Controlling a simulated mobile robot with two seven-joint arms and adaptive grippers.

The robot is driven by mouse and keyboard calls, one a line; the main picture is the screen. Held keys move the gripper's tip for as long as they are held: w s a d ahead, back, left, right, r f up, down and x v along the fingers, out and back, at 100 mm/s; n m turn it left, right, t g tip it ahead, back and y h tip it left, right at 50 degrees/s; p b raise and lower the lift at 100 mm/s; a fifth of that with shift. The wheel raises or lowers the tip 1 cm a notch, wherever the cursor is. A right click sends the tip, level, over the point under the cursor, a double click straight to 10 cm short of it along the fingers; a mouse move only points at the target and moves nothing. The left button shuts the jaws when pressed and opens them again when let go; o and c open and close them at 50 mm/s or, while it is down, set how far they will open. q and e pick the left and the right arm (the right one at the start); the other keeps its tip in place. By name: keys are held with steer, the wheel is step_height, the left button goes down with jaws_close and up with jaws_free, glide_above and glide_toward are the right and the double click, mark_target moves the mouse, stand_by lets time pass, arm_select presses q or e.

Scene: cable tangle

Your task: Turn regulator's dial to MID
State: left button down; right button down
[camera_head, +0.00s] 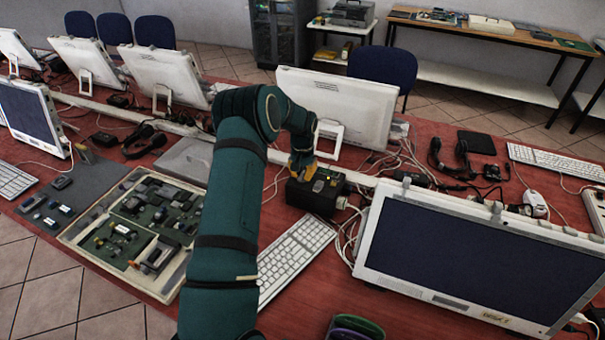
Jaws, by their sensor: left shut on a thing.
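The regulator appears to be the black box (309,199) standing on the red table near the middle, beside a bundle of cables. Its top carries greenish and yellowish parts. My left arm reaches in from the bottom and bends over to it. My left gripper (301,174), with yellow-orange fingers, points down at the top left of the box. It is shut on what appears to be the dial, which the fingers hide. The dial's setting and any MID mark cannot be read. My right gripper is not in view.
A white keyboard (294,258) lies in front of the box. A large monitor (480,262) stands at right, and another monitor (340,104) stands behind. Tangled white cables (350,226) run close to the box's right side. A tray of circuit boards (78,234) lies left of my arm.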

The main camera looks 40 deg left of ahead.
mark_target(302, 175)
arm_select(q)
steer(key=c, duration=1)
jaws_free()
steer(key=shift+f, duration=0.15)
step_height(302, 175, up, 12)
steer(key=shift+r, duration=0.1)
steer(key=shift+s, duration=0.15)
